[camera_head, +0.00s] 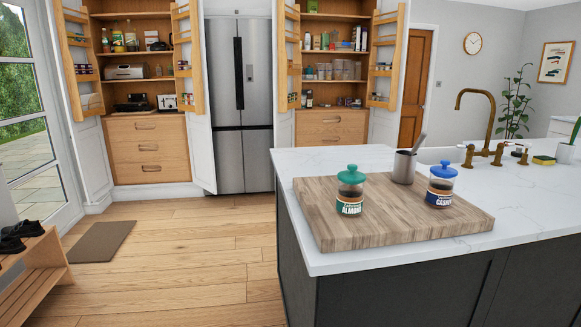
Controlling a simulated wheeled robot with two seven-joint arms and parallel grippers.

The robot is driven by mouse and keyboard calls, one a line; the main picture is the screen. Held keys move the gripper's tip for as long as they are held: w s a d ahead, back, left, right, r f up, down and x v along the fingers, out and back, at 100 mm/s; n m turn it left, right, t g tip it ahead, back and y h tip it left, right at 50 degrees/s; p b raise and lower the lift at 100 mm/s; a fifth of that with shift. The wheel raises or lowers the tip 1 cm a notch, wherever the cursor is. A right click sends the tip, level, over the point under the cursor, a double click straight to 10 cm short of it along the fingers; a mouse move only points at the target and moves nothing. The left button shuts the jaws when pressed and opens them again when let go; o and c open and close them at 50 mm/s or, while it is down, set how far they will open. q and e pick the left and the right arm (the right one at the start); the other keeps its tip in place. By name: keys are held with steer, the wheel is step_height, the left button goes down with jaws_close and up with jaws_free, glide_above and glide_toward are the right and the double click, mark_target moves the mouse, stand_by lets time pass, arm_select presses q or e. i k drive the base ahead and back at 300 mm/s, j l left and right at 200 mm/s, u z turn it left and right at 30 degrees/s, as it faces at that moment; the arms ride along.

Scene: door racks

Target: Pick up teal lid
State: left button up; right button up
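The teal lid (351,175) sits on top of a small clear jar (350,199) with a green label that reads "ALMOND". The jar stands upright on the left part of a wooden cutting board (388,230) on the white island counter. A second jar (440,190), with a blue lid (443,170) and a blue label, stands to its right on the same board. Neither of my grippers shows in the head view.
A grey cup (404,168) with a utensil in it stands at the board's back edge. A brass tap (488,125) and sink are behind to the right. The counter front is clear. Open wooden floor, with a mat (102,242), lies left of the island. A shoe bench (32,275) stands far left.

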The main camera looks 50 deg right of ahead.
mark_target(351, 176)
steer(key=i+z, duration=0.35)
steer(key=i+j+z, duration=0.2)
steer(key=i+z, duration=0.2)
steer(key=i+j+z, duration=0.35)
steer(key=i+l, duration=0.1)
